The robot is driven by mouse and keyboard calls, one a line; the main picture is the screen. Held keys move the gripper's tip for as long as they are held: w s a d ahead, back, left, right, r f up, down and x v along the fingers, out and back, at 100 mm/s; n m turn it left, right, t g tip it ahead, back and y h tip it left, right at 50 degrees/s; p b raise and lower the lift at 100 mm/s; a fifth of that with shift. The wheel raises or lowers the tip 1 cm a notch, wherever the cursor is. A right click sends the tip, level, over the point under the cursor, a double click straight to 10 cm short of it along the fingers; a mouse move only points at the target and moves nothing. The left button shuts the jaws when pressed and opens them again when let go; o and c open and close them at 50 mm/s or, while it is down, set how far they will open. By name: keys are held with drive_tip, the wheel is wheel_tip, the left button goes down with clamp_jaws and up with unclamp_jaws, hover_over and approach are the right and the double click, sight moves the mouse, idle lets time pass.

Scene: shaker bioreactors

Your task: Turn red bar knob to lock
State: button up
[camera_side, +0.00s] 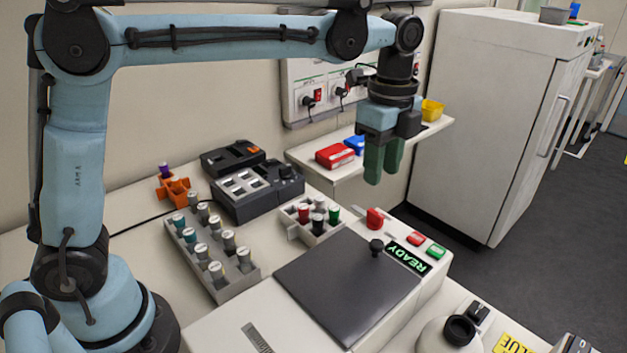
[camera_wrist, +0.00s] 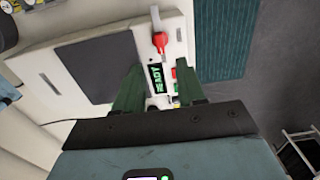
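The red bar knob (camera_side: 375,218) sits on the top panel of the white shaker device (camera_side: 418,272), near its back corner. The knob also shows in the wrist view (camera_wrist: 160,41), beyond my fingertips, with a pale strip beside it. My gripper (camera_side: 381,180) hangs above the knob with its green fingers pointing down, clear of it. In the wrist view the two fingers (camera_wrist: 160,68) stand apart with nothing between them, so it is open. The lit display (camera_side: 408,257) reads READY.
A dark lid (camera_side: 348,285) with a black knob (camera_side: 376,247) covers much of the device. Red (camera_side: 416,238) and green (camera_side: 436,251) buttons sit near the red knob. A vial rack (camera_side: 312,222) stands behind. A shelf (camera_side: 300,156) holds a red box (camera_side: 335,156).

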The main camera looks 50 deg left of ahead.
sight(376, 213)
wheel_tip(376, 213, down, 9)
drive_tip(key=shift+f, duration=0.15)
idle(0.4)
clamp_jaws()
